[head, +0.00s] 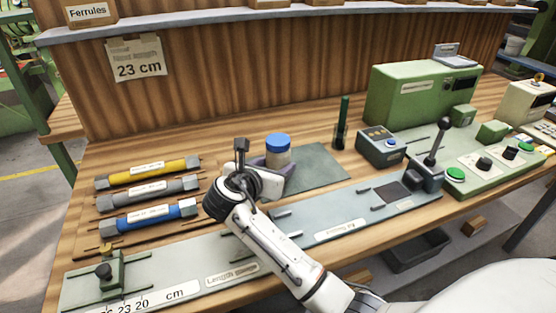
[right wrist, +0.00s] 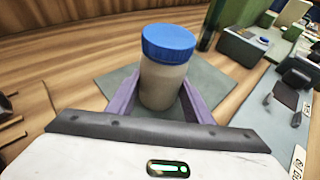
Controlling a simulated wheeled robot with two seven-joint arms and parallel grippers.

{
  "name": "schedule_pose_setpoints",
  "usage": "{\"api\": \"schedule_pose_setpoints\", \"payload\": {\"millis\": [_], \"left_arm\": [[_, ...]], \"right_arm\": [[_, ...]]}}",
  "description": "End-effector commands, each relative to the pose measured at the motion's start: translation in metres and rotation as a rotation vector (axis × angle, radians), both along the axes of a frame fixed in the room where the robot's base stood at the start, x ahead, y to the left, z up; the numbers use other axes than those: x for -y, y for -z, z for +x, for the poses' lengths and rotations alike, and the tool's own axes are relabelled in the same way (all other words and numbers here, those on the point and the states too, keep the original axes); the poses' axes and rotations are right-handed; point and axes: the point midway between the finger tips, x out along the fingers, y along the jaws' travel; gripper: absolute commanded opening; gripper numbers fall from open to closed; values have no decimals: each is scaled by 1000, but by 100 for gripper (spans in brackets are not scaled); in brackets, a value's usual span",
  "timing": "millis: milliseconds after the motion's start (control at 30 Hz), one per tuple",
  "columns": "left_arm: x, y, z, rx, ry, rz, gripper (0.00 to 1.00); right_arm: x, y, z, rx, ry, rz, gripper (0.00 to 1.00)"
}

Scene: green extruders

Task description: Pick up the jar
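The jar (head: 277,151) is pale with a blue lid and stands upright on a grey-green mat (head: 318,170) on the bench. It also shows large in the right wrist view (right wrist: 163,82). My right gripper (head: 272,166) is low at the jar, with its two purple fingers on either side of the jar's body. In the right wrist view the finger ends come very close to the jar's sides. Whether they press on it cannot be told. My left gripper is not in view.
Yellow, grey and blue cylinders (head: 148,215) lie on racks to the left. A dark green upright tool (head: 342,122) and a small control box (head: 381,145) stand right of the mat. A long grey fixture (head: 335,228) runs along the front.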

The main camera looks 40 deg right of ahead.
Motion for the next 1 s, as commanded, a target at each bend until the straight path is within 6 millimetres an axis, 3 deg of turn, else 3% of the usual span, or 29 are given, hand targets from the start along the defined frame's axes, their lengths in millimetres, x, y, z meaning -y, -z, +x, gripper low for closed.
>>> {"api": "schedule_pose_setpoints", "payload": {"millis": [33,133,400,800,1000], "left_arm": [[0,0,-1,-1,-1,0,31],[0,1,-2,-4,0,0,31],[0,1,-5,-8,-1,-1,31],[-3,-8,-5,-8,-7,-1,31],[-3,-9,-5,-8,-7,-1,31]], "right_arm": [[0,0,0,-1,0,1,28],[0,-2,0,3,0,-1,13],[0,-6,0,5,1,0,13],[0,-79,0,7,0,0,13],[0,-99,0,4,0,-1,13]]}}
